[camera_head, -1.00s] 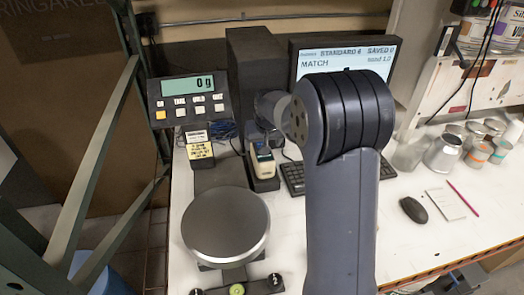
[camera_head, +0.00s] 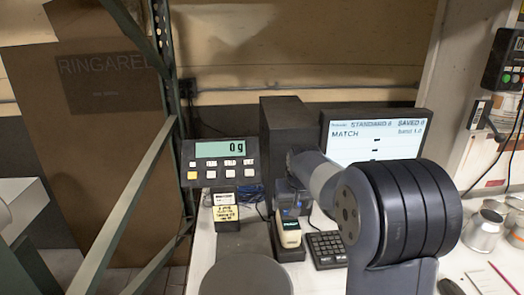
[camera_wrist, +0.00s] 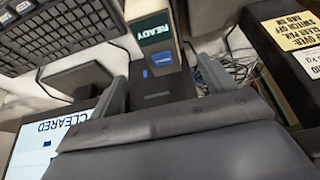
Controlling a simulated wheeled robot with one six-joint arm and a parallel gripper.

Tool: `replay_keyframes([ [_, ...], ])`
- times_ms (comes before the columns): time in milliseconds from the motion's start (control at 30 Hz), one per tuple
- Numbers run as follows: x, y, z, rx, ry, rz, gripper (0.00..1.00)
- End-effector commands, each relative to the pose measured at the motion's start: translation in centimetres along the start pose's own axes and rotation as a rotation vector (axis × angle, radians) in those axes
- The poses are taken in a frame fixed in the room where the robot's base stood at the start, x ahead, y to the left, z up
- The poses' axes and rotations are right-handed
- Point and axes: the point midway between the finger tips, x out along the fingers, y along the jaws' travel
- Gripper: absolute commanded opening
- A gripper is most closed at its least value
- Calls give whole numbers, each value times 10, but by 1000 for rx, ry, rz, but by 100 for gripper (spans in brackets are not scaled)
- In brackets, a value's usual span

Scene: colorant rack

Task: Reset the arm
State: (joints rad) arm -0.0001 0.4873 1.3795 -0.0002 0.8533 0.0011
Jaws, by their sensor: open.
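My gripper (camera_wrist: 162,68) shows in the wrist view with its two grey fingers spread, one on each side of a white handheld device (camera_wrist: 148,30). The device has a small screen reading READY and sits in a black cradle. In the head view the device (camera_head: 290,238) stands upright in the cradle (camera_head: 291,254), in front of a black box. I cannot tell whether the fingers touch it. My arm reaches from the lower right towards the cradle in the head view, where the gripper is mostly hidden.
A scale display (camera_head: 222,172) reads 0 g, with the round weighing plate (camera_head: 246,276) below it. A monitor (camera_head: 375,138) and keyboard (camera_head: 327,249) stand behind my arm. Metal cans (camera_head: 484,232) are at right. A green rack post (camera_head: 125,215) rises at left.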

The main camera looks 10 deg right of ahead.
Motion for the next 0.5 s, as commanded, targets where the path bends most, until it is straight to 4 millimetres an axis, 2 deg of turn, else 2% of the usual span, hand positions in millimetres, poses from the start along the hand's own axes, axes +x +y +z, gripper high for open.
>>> replay_keyframes([
  [500, 88, 0, 1, 0, -5, 0, 78],
])
